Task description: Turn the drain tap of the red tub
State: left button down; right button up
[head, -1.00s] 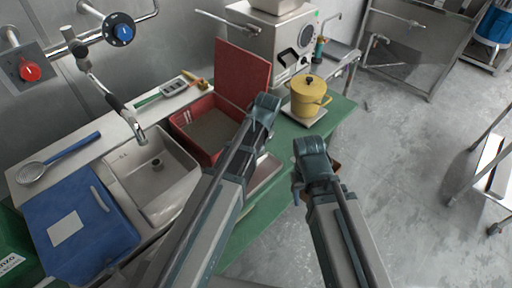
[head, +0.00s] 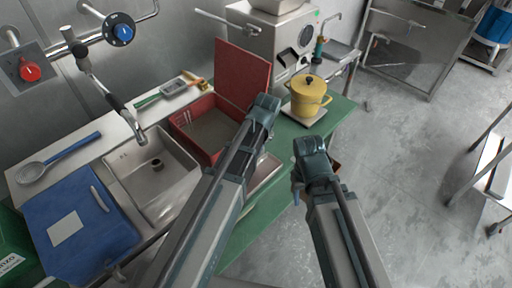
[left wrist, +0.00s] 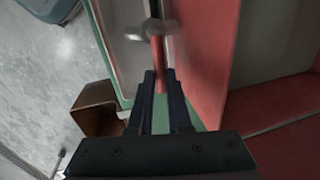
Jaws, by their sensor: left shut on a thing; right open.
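The red tub (head: 190,133) stands open on the green-topped counter, its red lid panel (head: 242,75) upright behind it. In the left wrist view the tub's red wall (left wrist: 208,45) fills the right side. The drain tap (left wrist: 156,29) has a grey, blurred body and a red handle (left wrist: 158,78) pointing down the picture. My left gripper (left wrist: 160,77) is shut on that red handle. In the head view my left wrist hides the tap and fingers. My right gripper (head: 306,186) is open to the right of the left arm; its fingers are mostly hidden.
A yellow pot (head: 308,98) stands on a pale plate at the counter's far end, by a grey machine (head: 268,42). A brown box (left wrist: 97,108) is beside the counter.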

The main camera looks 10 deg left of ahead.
pick_arm(q)
jog(key=s+m+h, duration=0.3)
jog(key=s+m, duration=0.3)
jog(key=m, duration=1.1)
jog(key=shift+s+d+t, duration=0.2)
jog(key=shift+s+t, duration=0.1)
jog(key=shift+s, duration=0.05)
pick_arm(e)
jog(key=shift+s+a, duration=0.35)
jog(key=shift+s, duration=0.5)
pick_arm(q)
jog(key=shift+s+m, duration=0.1)
jog(key=shift+m, duration=0.2)
jog(key=c, duration=0.8)
grip_release()
jog(key=shift+c, duration=0.2)
jog(key=shift+r, duration=0.1)
pick_arm(e)
jog(key=shift+r, duration=0.1)
pick_arm(q)
notch_tip(320, 180, up, 13)
jog(key=s+a+p, duration=0.1)
jog(key=s+p, duration=0.1)
jog(key=p, duration=1.1)
jog(key=shift+a+r+p, duration=0.2)
jog(key=shift+a+p, duration=0.1)
pick_arm(e)
notch_tip(320, 180, up, 13)
jog(key=shift+r, duration=0.2)
